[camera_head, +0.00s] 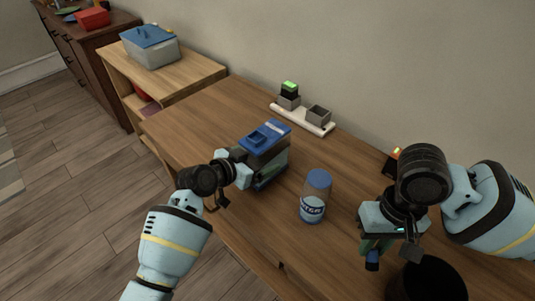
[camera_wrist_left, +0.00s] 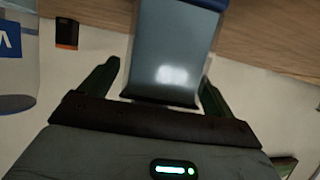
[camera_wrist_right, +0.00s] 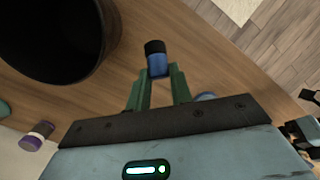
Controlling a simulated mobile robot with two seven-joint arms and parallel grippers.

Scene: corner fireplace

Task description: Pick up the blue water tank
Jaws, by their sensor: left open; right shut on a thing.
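A boxy tank with a blue lid (camera_head: 265,133) and darker, partly see-through sides stands on the wooden table in the head view. In the left wrist view, its smooth grey-blue side (camera_wrist_left: 170,45) lies between the fingers. My left gripper (camera_head: 243,174) is open at the tank's near left side; the left wrist view shows its fingers (camera_wrist_left: 157,92) on either side of it. Whether they touch it is unclear. My right gripper (camera_wrist_right: 157,82) is shut on a small blue and black object (camera_wrist_right: 156,58), which also shows in the head view (camera_head: 372,260).
A white tray (camera_head: 291,117) with small blocks lies behind. A dark round container (camera_head: 428,278) is near my right gripper. A blue-lidded bin (camera_head: 152,53) stands on the lower shelf unit.

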